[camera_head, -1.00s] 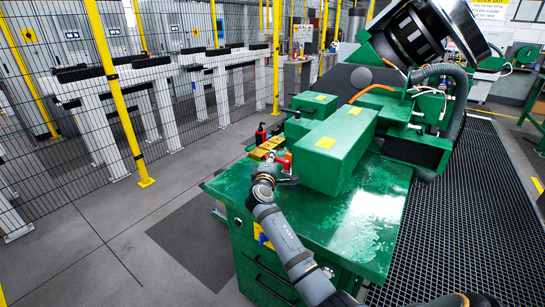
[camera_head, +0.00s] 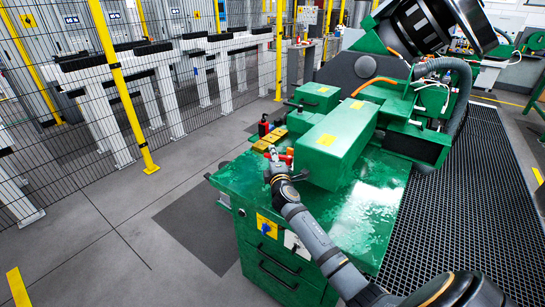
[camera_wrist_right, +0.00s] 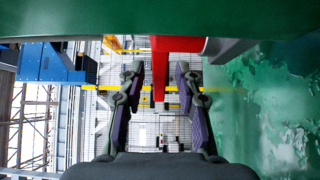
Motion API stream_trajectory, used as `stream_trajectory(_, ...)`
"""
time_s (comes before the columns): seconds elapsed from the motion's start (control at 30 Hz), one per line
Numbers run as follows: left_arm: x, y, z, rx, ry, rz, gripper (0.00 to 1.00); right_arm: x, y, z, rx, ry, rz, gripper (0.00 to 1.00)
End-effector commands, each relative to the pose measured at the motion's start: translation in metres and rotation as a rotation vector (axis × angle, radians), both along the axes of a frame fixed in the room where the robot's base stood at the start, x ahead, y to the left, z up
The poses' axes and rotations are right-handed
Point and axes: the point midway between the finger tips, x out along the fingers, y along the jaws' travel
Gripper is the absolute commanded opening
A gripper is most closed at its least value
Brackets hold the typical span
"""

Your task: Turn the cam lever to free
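The red cam lever (camera_head: 285,156) sits at the near left end of the green machine housing (camera_head: 338,150), above the green bench top. In the right wrist view the lever (camera_wrist_right: 160,65) hangs down from the top, between the two fingers. My right gripper (camera_head: 274,159) is at the lever; in the right wrist view its fingers (camera_wrist_right: 158,85) stand apart on either side of the red bar, with gaps visible at both sides. Whether a finger touches it is hard to tell. The lever's pivot is hidden. My left gripper is not in view.
The wet green bench top (camera_head: 365,220) is clear right of my right arm. A yellow block (camera_head: 269,140) and a dark bottle with red (camera_head: 263,127) stand just behind the lever. A mesh fence with a yellow post (camera_head: 122,90) is left. A black floor grating (camera_head: 470,200) is right.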

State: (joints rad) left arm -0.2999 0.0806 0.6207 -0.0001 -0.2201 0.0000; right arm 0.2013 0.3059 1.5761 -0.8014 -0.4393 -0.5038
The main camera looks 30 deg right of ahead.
Motion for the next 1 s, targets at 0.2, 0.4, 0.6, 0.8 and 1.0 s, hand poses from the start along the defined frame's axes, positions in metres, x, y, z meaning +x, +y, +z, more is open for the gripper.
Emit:
stream_trajectory(0.2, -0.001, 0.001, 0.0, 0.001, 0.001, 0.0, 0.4, -0.004, 0.002, 0.0, 0.0, -0.001, 0.0, 0.34)
stream_trajectory(0.4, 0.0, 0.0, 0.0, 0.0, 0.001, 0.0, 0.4, -0.041, 0.017, -0.001, -0.001, 0.003, 0.002, 0.34)
stream_trajectory(0.6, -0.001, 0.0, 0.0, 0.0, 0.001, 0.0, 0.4, -0.085, 0.035, -0.001, 0.001, 0.002, 0.001, 0.34)
stream_trajectory(0.8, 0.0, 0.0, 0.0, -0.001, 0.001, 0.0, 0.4, -0.108, 0.044, 0.0, 0.0, 0.001, 0.0, 0.34)
stream_trajectory(1.0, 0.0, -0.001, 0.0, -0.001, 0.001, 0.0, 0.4, -0.111, 0.045, 0.0, 0.0, 0.0, -0.001, 0.34)
